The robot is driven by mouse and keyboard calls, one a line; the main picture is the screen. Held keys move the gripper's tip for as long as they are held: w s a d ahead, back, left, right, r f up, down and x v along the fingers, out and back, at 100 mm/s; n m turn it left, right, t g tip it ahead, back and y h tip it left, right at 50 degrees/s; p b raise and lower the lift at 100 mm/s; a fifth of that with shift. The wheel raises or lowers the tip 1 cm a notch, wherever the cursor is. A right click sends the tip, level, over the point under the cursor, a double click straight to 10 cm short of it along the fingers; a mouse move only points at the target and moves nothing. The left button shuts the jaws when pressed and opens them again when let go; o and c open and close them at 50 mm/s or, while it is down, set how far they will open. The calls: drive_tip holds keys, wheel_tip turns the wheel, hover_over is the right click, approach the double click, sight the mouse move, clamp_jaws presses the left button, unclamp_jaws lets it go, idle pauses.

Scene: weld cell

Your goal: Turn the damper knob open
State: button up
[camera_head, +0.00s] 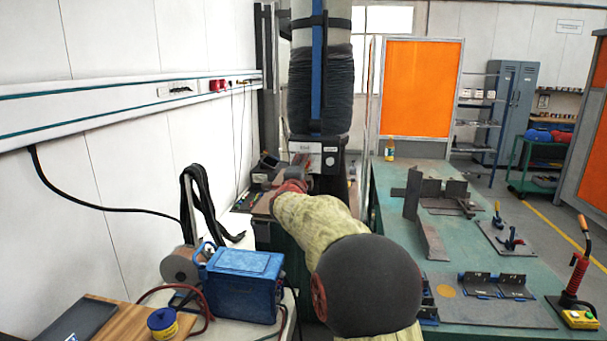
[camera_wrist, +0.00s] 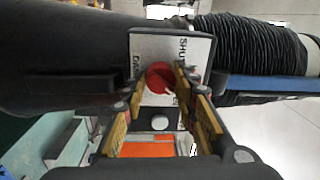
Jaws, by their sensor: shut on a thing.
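The red damper knob (camera_wrist: 157,77) sits on a pale label plate (camera_wrist: 152,44) in the wrist view. The plate reads SHUT along its right side, and lettering at its left is only partly legible. My gripper (camera_wrist: 160,74) has its two yellow-edged fingers on either side of the knob and is shut on it. The fingers and a dark part of the knob hide some of its face. In the head view the damper housing (camera_head: 329,161) is at the foot of the grey hose, and my arm reaches up to it. The grip is too small to make out there.
The ribbed extraction hose (camera_head: 317,85) rises above the housing. A blue machine (camera_head: 240,284) stands on a bench at left. The wall rail (camera_head: 120,98) runs along the left.

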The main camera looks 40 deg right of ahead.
drive_tip(key=shift+f+m+b, duration=0.1)
drive_tip(key=shift+m+b, duration=0.3)
drive_tip(key=shift+m, duration=0.2)
drive_tip(key=o, duration=1.2)
drive_tip(key=shift+c, duration=0.2)
drive_tip(key=r+v, duration=0.1)
drive_tip(key=v, duration=1.1)
drive_tip(key=shift+f, duration=0.45)
drive_tip(key=shift+w, duration=0.1)
